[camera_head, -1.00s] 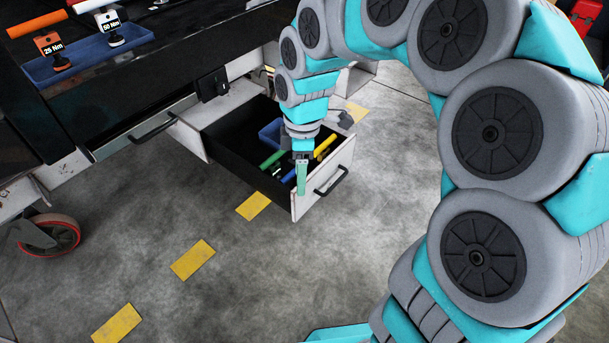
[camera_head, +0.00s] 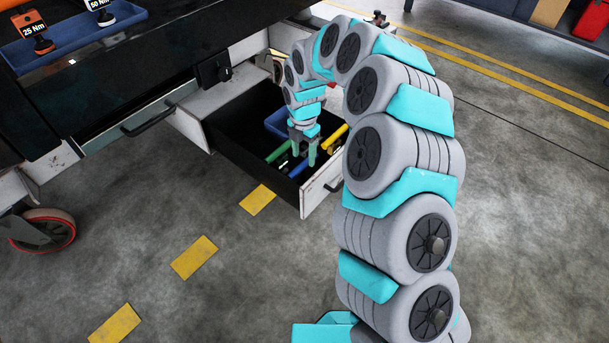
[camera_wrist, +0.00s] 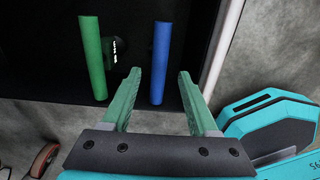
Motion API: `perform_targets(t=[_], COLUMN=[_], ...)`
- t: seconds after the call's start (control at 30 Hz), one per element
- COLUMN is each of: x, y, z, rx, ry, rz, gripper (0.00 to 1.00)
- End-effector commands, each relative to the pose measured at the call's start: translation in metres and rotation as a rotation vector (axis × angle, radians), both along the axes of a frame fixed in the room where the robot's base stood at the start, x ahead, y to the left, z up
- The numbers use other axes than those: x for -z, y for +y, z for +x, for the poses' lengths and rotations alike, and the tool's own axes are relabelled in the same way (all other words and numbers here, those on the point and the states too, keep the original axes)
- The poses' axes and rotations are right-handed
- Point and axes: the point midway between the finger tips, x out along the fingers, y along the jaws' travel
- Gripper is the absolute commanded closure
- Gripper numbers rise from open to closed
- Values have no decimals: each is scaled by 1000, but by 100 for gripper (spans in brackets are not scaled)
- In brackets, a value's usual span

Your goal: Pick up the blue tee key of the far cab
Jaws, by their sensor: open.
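The blue tee key (camera_wrist: 161,62) lies in the open drawer, its blue bar running away from the camera in the wrist view. In the head view a bit of its blue bar (camera_head: 298,169) shows beside my gripper. My gripper (camera_wrist: 157,97) is open and empty, with green fingers. In the wrist view the far end of the gap between the fingers lines up with the near part of the blue bar. I cannot tell the height between them. In the head view my gripper (camera_head: 304,160) hangs over the drawer near its front panel.
The drawer (camera_head: 321,190) stands pulled out from the cab. A green bar (camera_wrist: 92,58) lies left of the blue one, with a dark labelled piece between. A yellow bar (camera_head: 335,137) and a blue bin (camera_head: 279,124) are also in the drawer. Open floor lies in front.

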Motion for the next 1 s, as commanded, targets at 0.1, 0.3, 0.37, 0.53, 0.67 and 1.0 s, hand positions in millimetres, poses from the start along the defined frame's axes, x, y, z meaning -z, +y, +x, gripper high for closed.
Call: perform_targets(t=[0.1,0.3,0.37,0.53,0.67,1.0], x=[10,33,42,57,58,58], y=[0,2,2,2,2,2], z=[-1,-2,-2,-1,0,-1], rx=[1,1,0,2,2,2], ry=[2,5,5,1,0,1], rz=[-1,-2,-3,-1,0,0], gripper=[40,40,40,40,40,71])
